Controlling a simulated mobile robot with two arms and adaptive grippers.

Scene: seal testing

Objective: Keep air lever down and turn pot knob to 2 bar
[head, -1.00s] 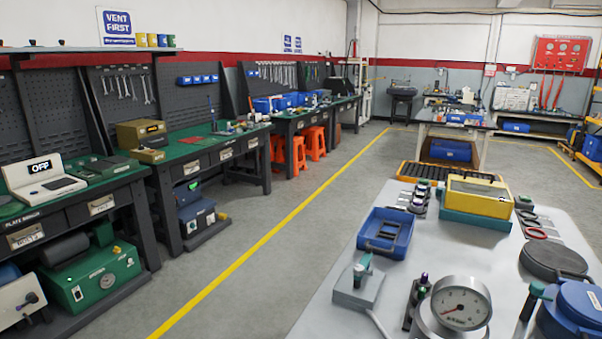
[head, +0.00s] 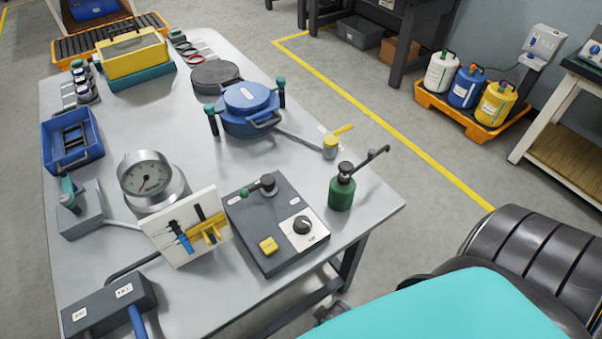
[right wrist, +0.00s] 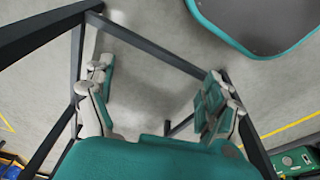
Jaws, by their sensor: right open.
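A dark control box (head: 272,270) sits on the grey table near its front right. A black knob (head: 302,224) is on its white plate, and a lever (head: 262,187) with a green end lies across its top. A grey block (head: 85,222) with a teal handle (head: 68,190) stands at the left edge; I cannot tell which lever is the air lever. A round gauge (head: 146,172) stands behind; its reading is too small to tell. My right gripper (right wrist: 156,105) is open and empty below table height, away from the box. My left gripper is not in view.
A white board (head: 186,226) with blue and yellow parts leans beside the control box. A blue lidded vessel (head: 248,110) and a green bottle (head: 342,190) with a lever stand on the table. A blue tray (head: 72,162) is at the left. Table frame bars (right wrist: 160,48) surround my right gripper.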

